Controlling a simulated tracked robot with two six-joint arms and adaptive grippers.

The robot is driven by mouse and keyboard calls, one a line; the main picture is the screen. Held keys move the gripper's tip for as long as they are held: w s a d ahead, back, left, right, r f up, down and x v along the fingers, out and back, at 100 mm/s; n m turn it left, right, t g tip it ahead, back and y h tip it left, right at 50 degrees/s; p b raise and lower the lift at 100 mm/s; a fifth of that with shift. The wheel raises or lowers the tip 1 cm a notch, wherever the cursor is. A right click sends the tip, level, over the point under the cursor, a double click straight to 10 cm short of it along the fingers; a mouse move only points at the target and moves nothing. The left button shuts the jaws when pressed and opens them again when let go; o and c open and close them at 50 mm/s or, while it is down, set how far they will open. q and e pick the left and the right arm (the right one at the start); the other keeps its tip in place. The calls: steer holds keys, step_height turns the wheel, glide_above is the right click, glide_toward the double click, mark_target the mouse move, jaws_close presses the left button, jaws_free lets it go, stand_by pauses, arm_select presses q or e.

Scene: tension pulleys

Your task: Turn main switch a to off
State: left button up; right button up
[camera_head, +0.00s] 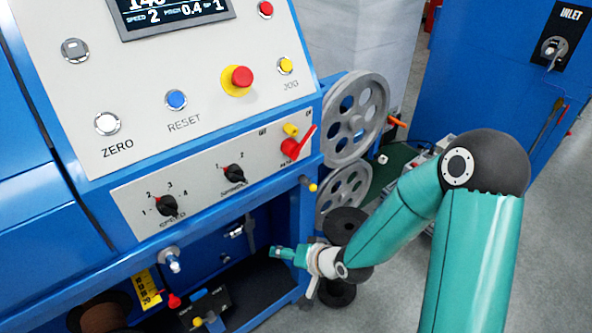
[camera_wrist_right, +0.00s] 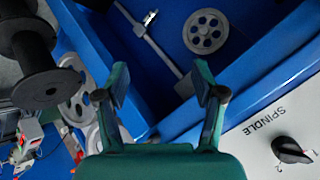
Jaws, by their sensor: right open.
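The main switch (camera_head: 291,147) is a red knob with a red lever on the right end of the lower control strip in the head view. Its lever points up and to the right, toward a small label that looks like ON. A yellow part sits just above the knob. My right gripper (camera_head: 277,252) is below the control strip, in front of the machine's open lower bay, well below and apart from the switch. In the right wrist view my right gripper (camera_wrist_right: 161,80) is open, with nothing between its fingers. The switch does not show clearly there. My left gripper is not in view.
The spindle knob (camera_head: 233,174) and speed knob (camera_head: 167,206) lie left of the switch. A red mushroom button (camera_head: 241,77) is above. Grey spoked pulleys (camera_head: 355,118) and black spools (camera_head: 345,225) stand at the right side. A yellow-tipped peg (camera_head: 311,185) sticks out below the switch.

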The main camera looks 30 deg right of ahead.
steer(key=d+r+m+t+h+b, duration=0.2)
steer(key=d+r+t+b, duration=0.2)
steer(key=d+r, duration=0.3)
arm_select(q)
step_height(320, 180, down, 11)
steer(key=b, duration=0.5)
arm_select(e)
steer(key=m+t, duration=0.2)
steer(key=t, duration=0.3)
glide_toward(297, 155)
steer(key=s, duration=0.6)
arm_select(q)
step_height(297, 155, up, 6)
steer(key=p, duration=0.6)
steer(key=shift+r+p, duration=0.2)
steer(key=shift+p, duration=0.1)
arm_select(e)
steer(key=shift+h, duration=0.4)
steer(key=w, duration=1.7)
steer(key=shift+r, duration=0.15)
